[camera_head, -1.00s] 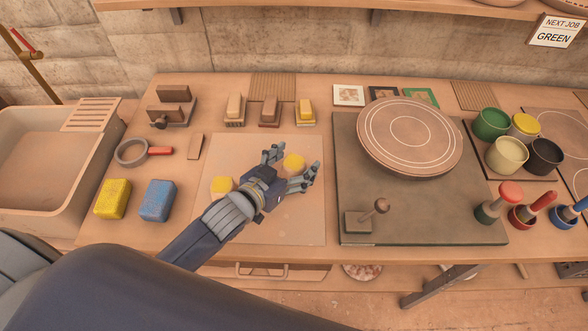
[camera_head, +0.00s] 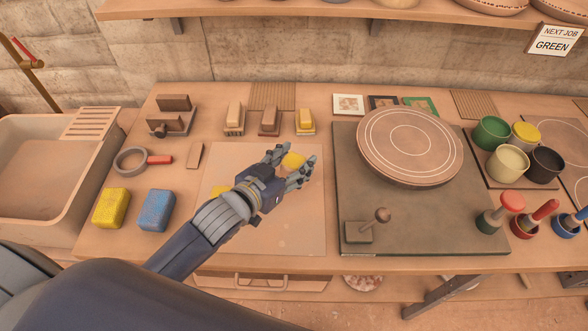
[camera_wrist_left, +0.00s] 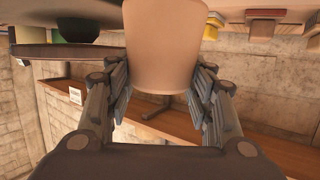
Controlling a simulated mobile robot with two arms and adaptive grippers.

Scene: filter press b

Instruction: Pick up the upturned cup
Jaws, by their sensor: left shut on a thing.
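The cup is over the far part of the pale board (camera_head: 285,235). Its rim is out of view, so whether it touches the board cannot be told. My right gripper is not in view.
Brushes (camera_head: 270,122) stand behind. A round turntable (camera_head: 410,145) and a knobbed block (camera_head: 360,231) are at right. Yellow (camera_head: 111,208) and blue (camera_head: 157,210) sponges lie left.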

